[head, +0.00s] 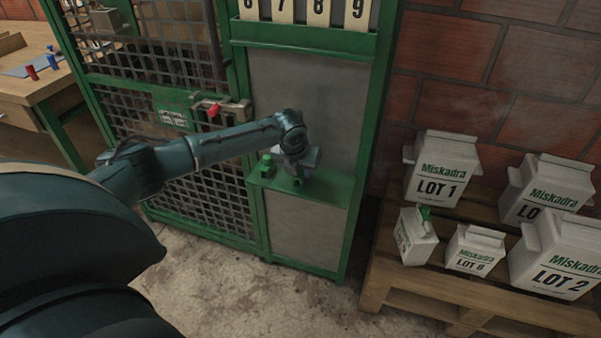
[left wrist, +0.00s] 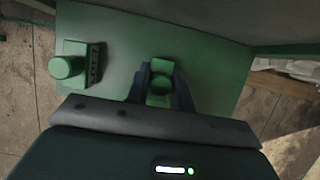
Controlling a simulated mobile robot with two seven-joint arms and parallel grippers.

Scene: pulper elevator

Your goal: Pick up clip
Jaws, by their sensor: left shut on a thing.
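My left gripper (head: 297,172) is low over the green shelf (head: 328,188) on the front of the green frame. In the left wrist view its fingers (left wrist: 161,90) are shut on a green clip (left wrist: 161,68), one finger on each side. I cannot tell whether this clip still touches the shelf. A second green clip (head: 266,165) sits apart on the shelf, just left of the gripper; it also shows in the left wrist view (left wrist: 68,67), with a dark toothed side. Another small green clip (head: 425,213) is on top of a small white bag. My right gripper is not in view.
A mesh gate (head: 190,110) with a red-handled latch (head: 213,109) stands left of the shelf. A wooden pallet (head: 420,296) with several white bags, one marked LOT 1 (head: 438,170), stands right. A wooden table (head: 38,85) is far left. The concrete floor in front is clear.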

